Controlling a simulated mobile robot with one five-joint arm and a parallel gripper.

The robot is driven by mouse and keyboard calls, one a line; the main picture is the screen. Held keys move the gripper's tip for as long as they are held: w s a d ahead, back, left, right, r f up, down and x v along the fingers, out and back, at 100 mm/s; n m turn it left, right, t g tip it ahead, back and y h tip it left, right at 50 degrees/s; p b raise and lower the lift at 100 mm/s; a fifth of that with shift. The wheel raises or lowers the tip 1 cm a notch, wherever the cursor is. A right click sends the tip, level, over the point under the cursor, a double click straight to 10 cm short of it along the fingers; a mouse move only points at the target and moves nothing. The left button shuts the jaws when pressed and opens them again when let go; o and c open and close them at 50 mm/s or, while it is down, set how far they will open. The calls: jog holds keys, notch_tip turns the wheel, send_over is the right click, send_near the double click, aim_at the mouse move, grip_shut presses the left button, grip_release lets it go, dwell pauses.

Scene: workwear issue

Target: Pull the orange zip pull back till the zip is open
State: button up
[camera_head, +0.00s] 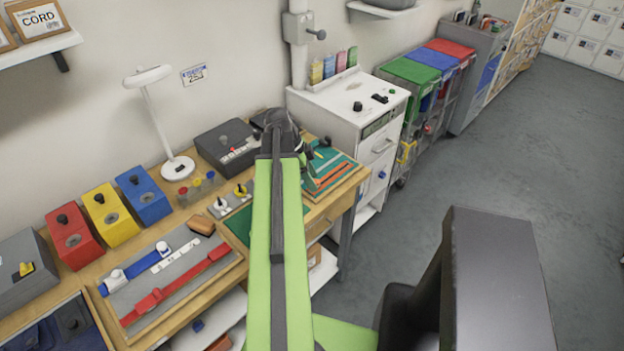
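My green arm reaches over the workbench, and its black gripper (300,142) is at the far right end of the bench. The gripper is small and partly behind my own arm, so whether its fingers are open or shut does not show. Just right of and below it lies a green panel (325,160) with orange strips (331,176) across it. This looks like the zip piece. The orange zip pull itself cannot be made out, and I cannot tell whether my gripper touches it.
The wooden bench (228,233) also holds a board with blue and red straps (165,275), red, yellow and blue boxes (112,216), a white lamp (178,167) and a dark grey box (226,146). A white cabinet (345,125) stands beyond the bench. Open floor (510,160) lies to the right.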

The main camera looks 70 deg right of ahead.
jog(key=p+v, duration=1.6)
jog(key=v, duration=0.1)
jog(key=shift+w+r, duration=0.15)
jog(key=shift+a, duration=0.1)
